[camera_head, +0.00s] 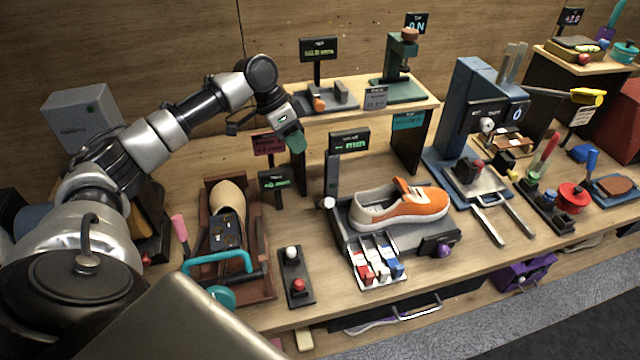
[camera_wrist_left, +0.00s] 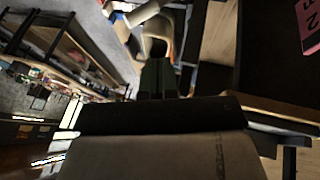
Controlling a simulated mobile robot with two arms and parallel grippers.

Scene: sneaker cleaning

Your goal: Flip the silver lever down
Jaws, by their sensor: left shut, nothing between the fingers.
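My left gripper (camera_head: 297,142) has dark green fingers, is shut and empty, and hangs above the table left of the sneaker stand. Its shut fingers also show in the left wrist view (camera_wrist_left: 158,78). Which part is the silver lever is not certain. A pale silver round knob (camera_head: 327,203) sits at the left edge of the sneaker stand, below and right of my gripper. A small black plate (camera_head: 297,276) in front has a pale knob (camera_head: 291,252) and a red knob (camera_head: 299,285). My gripper is apart from all of these. My right gripper is not in view.
An orange and white sneaker (camera_head: 420,203) rests on the stand. A brown tray (camera_head: 262,287) with a shoe and tools lies left of it. A raised wooden shelf (camera_head: 350,112) stands close behind my gripper. A blue press (camera_head: 470,85) stands right.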

